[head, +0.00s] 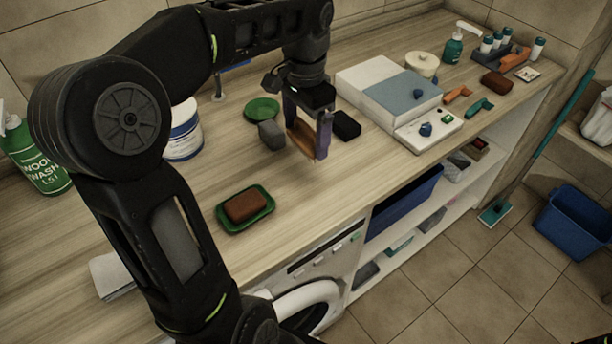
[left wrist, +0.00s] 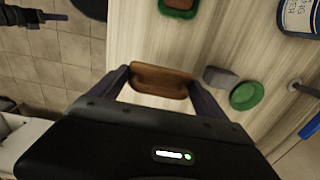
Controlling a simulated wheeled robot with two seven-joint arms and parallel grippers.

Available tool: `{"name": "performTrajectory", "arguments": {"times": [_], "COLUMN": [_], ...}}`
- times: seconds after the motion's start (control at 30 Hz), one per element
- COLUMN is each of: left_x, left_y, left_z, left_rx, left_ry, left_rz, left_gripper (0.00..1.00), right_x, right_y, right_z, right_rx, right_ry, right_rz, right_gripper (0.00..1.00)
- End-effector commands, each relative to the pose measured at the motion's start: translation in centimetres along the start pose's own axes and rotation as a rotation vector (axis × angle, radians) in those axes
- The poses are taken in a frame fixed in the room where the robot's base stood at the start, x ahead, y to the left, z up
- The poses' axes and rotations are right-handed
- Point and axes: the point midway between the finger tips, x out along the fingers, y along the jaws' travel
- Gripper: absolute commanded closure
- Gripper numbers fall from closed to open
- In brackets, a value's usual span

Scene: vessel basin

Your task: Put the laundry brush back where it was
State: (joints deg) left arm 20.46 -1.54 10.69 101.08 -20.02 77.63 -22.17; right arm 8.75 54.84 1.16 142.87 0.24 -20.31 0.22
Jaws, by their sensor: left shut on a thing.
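My left gripper (head: 308,140) is shut on a brown, wooden-looking block, which I take to be the laundry brush (head: 301,138). The brush lies across between the two fingers in the left wrist view (left wrist: 162,81). The gripper is at the counter, between a grey block (head: 271,135) and a black block (head: 346,125); whether the brush touches the counter I cannot tell. A green tray (head: 224,223) nearer the front holds another brown block (head: 245,206). An empty round green dish (head: 262,109) lies behind the grey block. Part of what looks like my right gripper (left wrist: 52,16) shows in the left wrist view.
A white and blue box-like device (head: 385,88) stands to the right. A white tub (head: 184,135) and a green wash bottle (head: 36,155) stand at the left. The counter's front edge runs above a washing machine and shelves. Bare counter lies between the tray and gripper.

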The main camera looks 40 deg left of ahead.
Motion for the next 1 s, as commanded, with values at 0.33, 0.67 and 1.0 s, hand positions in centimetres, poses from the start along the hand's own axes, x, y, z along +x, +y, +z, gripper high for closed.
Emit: {"name": "performTrajectory", "arguments": {"times": [0.33, 0.67, 1.0], "left_x": [3.8, 6.3, 8.3], "left_y": [0.0, 0.0, 0.1], "left_z": [0.1, -0.1, 0.0], "left_rx": [-0.002, -0.002, -0.001], "left_ry": [-0.005, 0.000, -0.003], "left_rz": [0.002, -0.001, 0.002], "left_gripper": [0.52, 0.52, 0.52], "right_x": [-0.4, -0.5, -0.8], "right_y": [-0.1, -0.2, -0.3], "right_z": [0.0, 0.1, 0.1], "right_rx": [0.000, 0.001, 0.002], "right_ry": [-0.001, -0.002, -0.002], "right_rz": [0.001, 0.002, 0.003], "right_gripper": [0.64, 0.64, 0.64]}}
